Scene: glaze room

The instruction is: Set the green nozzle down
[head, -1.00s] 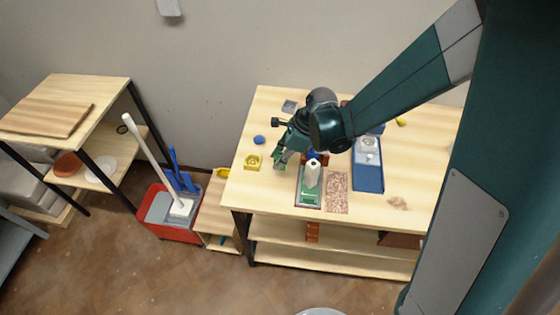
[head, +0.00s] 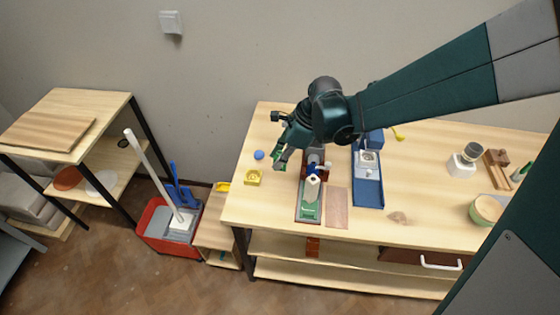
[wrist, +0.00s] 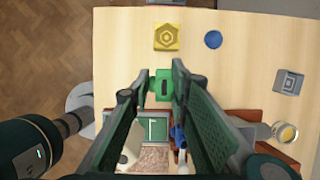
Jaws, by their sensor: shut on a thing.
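My gripper (head: 281,161) is over the left part of the wooden table (head: 400,222). Its fingers are shut on the green nozzle (wrist: 163,86), a small block-like piece with a dark slot, which shows between the fingertips in the wrist view. In the head view the nozzle is mostly hidden by the gripper. Below it in the wrist view is bare wood, but I cannot tell whether the nozzle touches the table.
A yellow block (head: 253,177) and a blue round piece (head: 259,155) lie left of my gripper. A green tray (head: 309,211) with a white bottle (head: 312,188) stands to the right, beside a pinkish mat (head: 336,208) and a blue tray (head: 368,192). A grey block (wrist: 288,81) also lies nearby.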

